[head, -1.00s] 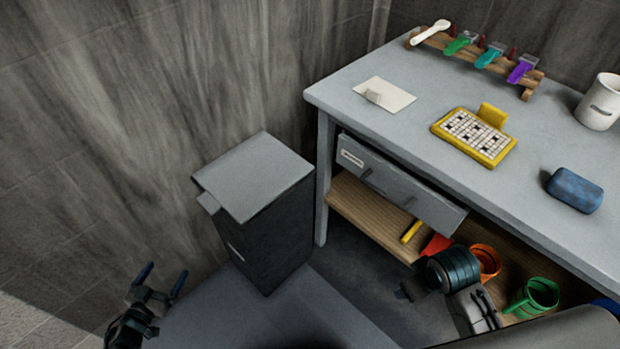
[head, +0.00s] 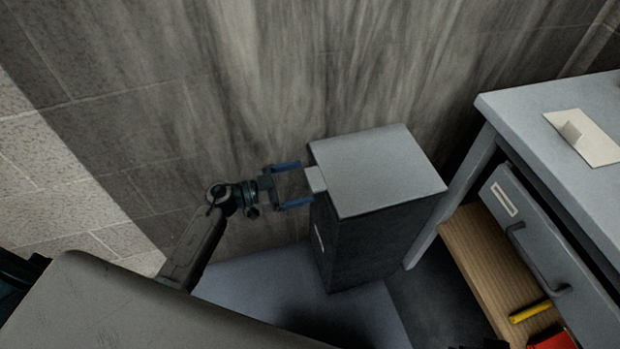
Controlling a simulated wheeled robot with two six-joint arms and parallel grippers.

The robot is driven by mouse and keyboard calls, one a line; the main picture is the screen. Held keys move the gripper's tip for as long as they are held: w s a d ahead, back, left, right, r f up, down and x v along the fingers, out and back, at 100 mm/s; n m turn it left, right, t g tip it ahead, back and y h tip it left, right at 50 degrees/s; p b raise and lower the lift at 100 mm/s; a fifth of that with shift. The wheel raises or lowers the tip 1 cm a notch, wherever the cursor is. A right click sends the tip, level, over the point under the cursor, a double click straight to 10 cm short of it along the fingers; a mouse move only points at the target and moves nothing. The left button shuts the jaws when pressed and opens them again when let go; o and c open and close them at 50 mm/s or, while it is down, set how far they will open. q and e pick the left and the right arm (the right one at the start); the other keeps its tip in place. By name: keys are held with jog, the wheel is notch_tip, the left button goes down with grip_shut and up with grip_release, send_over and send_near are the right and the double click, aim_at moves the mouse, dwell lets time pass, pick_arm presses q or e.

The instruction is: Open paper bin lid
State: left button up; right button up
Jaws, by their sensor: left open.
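The paper bin (head: 365,240) is a dark upright box on the floor beside the table. Its flat grey lid (head: 378,168) lies closed on top. A small tab (head: 316,179) sticks out from the lid's left edge. My left gripper (head: 299,184) is open just left of the bin, with its two blue fingers pointing right. One finger is above the tab and one below it in the picture. I cannot tell whether the fingers touch the tab. My right gripper is not clearly in view.
A grey table (head: 515,100) stands right of the bin, with a folded card (head: 582,137) on top. Its drawer (head: 540,235) is slightly open. A wooden shelf (head: 480,255) below holds a yellow item (head: 530,311). A streaked wall (head: 230,80) is close behind the bin.

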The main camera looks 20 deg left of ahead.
aim_at(308, 180)
pick_arm(q)
jog(key=shift+x, duration=1.7)
jog(key=c, duration=1.4)
